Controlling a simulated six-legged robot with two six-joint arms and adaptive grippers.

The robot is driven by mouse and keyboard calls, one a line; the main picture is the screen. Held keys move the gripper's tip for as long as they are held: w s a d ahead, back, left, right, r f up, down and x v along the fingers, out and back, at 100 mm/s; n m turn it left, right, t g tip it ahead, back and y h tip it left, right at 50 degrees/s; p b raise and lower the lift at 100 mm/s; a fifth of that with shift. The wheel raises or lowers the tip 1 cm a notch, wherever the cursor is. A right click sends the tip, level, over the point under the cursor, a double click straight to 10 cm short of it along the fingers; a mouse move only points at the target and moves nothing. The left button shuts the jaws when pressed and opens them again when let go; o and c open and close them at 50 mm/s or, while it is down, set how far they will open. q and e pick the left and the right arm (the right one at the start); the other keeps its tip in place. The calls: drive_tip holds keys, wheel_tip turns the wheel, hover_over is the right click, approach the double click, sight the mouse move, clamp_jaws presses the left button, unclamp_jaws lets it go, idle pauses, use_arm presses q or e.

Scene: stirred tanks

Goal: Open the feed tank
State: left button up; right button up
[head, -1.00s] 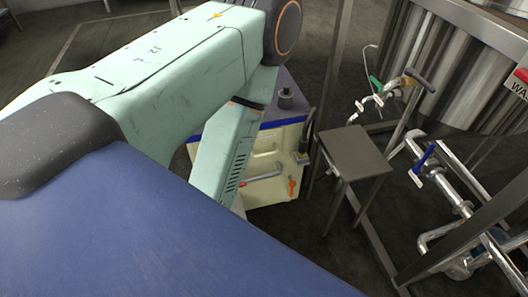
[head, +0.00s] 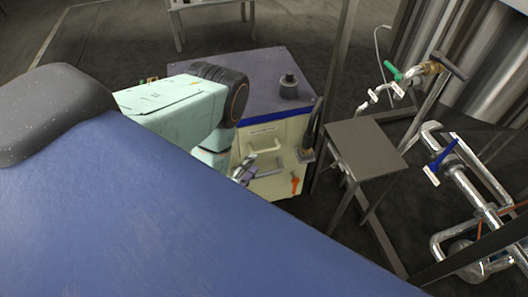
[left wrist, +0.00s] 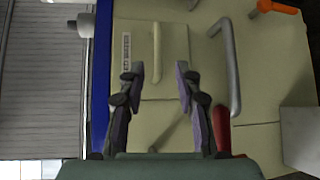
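A cream box-shaped unit (head: 285,135) with a blue rim and a grey-purple top (head: 245,65) stands ahead in the head view. I cannot tell for sure that it is the feed tank. Its front bears a label, a grey bar handle (left wrist: 232,70) and an orange lever (head: 296,184); the lever also shows in the left wrist view (left wrist: 278,7). My left gripper (head: 243,176) is at this front. In the left wrist view my left gripper (left wrist: 160,72) is open and empty, facing the panel left of the handle. My right gripper is out of view.
A grey stand (head: 365,147) is right of the unit. A steel tank (head: 485,55) with pipes, a green-handled valve (head: 393,72) and a blue-handled valve (head: 444,155) fills the right side. A black knob (head: 289,86) sits on the unit's top. A steel post rises behind the stand.

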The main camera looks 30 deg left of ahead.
sight(264, 151)
use_arm(q)
drive_tip(key=shift+w+a+f+b, duration=0.15)
drive_tip(key=shift+w+b, duration=0.25)
drive_tip(key=shift+w, duration=0.85)
drive_tip(key=shift+w+d+f+b, duration=0.15)
drive_tip(key=shift+w+b, duration=0.3)
drive_tip(key=shift+w, duration=0.8)
drive_tip(key=shift+w+a+f+b, duration=0.15)
drive_tip(key=shift+w+b, duration=0.25)
drive_tip(key=shift+w, duration=0.85)
clamp_jaws()
